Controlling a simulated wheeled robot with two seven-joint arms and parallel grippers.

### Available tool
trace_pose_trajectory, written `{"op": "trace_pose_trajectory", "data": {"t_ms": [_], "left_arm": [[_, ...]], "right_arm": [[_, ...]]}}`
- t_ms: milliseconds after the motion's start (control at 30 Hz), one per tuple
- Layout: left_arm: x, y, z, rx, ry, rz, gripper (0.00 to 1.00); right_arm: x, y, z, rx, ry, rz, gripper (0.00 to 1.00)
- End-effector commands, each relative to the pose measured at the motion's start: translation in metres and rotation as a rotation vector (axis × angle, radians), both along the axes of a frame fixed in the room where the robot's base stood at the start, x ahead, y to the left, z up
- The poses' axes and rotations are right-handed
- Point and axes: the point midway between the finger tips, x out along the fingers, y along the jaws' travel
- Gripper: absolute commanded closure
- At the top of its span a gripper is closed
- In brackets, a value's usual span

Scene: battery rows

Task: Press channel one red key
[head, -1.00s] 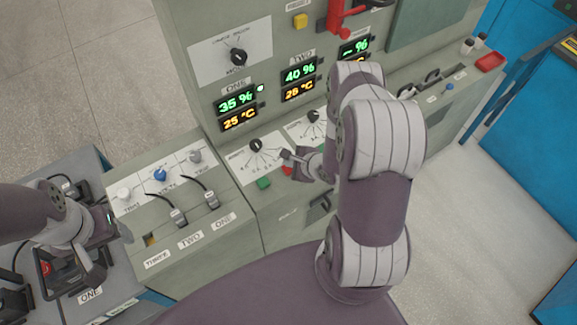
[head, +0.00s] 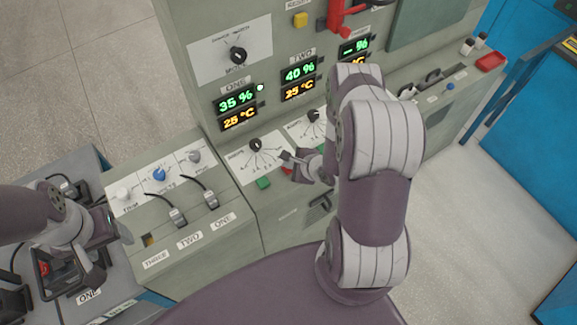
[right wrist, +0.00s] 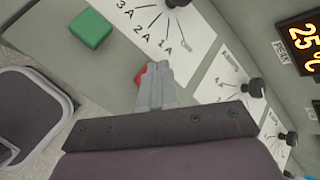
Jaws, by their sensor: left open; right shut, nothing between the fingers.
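The channel one red key (right wrist: 141,77) shows beside the tips of my right gripper (right wrist: 157,75) in the right wrist view, partly hidden by the fingers. In the head view a sliver of the red key (head: 286,170) shows beside my right gripper (head: 290,160). The right fingers are shut and empty, at or just over the key; I cannot tell if they touch it. The green key (head: 263,183) lies to its left under the channel one dial (head: 255,145), and also shows in the right wrist view (right wrist: 90,29). My left gripper (head: 85,270) is open at the far left, by a black-handled battery.
Displays (head: 236,108) for the channels stand above the dials, with channel one at 35 %. A side panel (head: 165,205) with knobs and two cable plugs is at left. My right arm hides part of the panel.

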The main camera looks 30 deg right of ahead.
Motion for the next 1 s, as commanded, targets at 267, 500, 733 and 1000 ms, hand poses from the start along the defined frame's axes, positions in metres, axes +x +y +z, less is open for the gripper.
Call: {"op": "trace_pose_trajectory", "data": {"t_ms": [267,500,733,1000], "left_arm": [[0.0,0.0,-0.003,0.0,0.0,0.0,0.35],[0.0,0.0,-0.004,0.0,0.0,0.0,0.35],[0.0,0.0,-0.004,0.0,0.0,0.0,0.35],[0.0,0.0,0.011,0.0,0.0,0.0,0.35]], "right_arm": [[0.0,0.0,-0.004,0.0,0.0,0.0,1.0],[0.0,0.0,-0.006,0.0,0.001,0.001,1.0],[0.0,0.0,-0.005,0.0,0.001,0.0,1.0],[-0.001,0.0,0.009,0.001,0.001,0.0,1.0]]}}
